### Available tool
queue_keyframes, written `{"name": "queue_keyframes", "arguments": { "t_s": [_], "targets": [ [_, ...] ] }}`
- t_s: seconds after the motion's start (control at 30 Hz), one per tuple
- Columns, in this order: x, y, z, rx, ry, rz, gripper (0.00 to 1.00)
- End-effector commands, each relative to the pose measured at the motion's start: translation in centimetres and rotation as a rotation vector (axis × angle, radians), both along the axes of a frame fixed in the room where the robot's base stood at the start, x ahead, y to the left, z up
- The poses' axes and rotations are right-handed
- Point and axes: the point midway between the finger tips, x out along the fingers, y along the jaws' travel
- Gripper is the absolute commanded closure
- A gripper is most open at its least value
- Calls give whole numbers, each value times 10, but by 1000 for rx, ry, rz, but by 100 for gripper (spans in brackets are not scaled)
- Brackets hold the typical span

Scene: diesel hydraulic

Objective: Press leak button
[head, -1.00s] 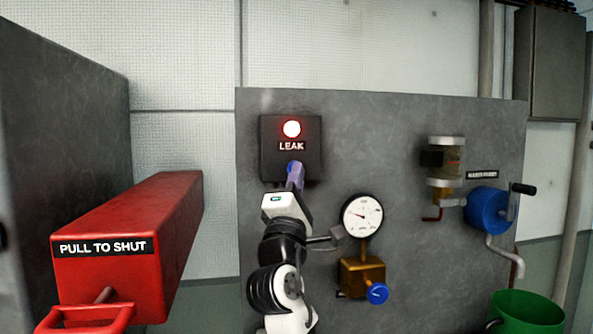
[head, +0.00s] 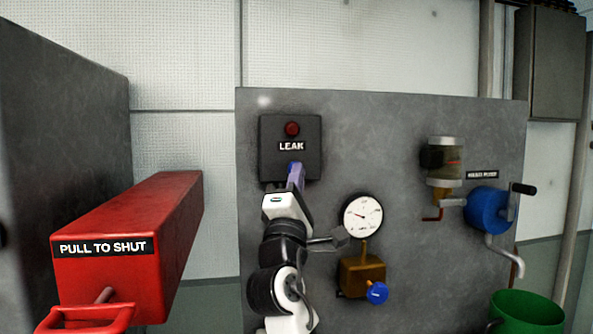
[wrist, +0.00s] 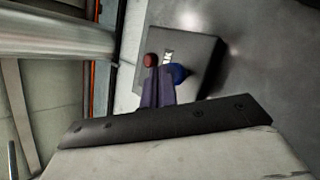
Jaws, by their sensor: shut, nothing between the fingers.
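The dark leak box (head: 268,142) is on the grey panel, with a LEAK label (head: 292,146) and a red lamp (head: 292,129) above it. The lamp is unlit. It also shows in the wrist view (wrist: 150,60). A blue button (wrist: 179,73) on the box shows partly behind my fingers in the wrist view. My gripper (head: 296,167) is shut and empty, with its purple fingertips (wrist: 158,72) at the button, over the lower part of the box. I cannot tell whether they touch it.
A red box marked PULL TO SHUT (head: 150,235) with a red handle (head: 85,315) juts out at left. A pressure gauge (head: 362,216) and a brass valve with a blue knob (head: 377,292) are right of my arm. A blue crank drum (head: 487,210) is farther right, above a green bucket (head: 525,315).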

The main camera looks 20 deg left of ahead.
Motion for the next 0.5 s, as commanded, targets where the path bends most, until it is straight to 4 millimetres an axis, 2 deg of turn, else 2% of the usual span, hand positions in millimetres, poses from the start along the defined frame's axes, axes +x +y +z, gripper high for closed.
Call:
{"name": "queue_keyframes", "arguments": {
  "t_s": [0.17,0.5],
  "targets": [
    [-7,-5,0,-1,1,-1,100],
    [-9,-7,0,-1,0,-1,100]
  ]
}}
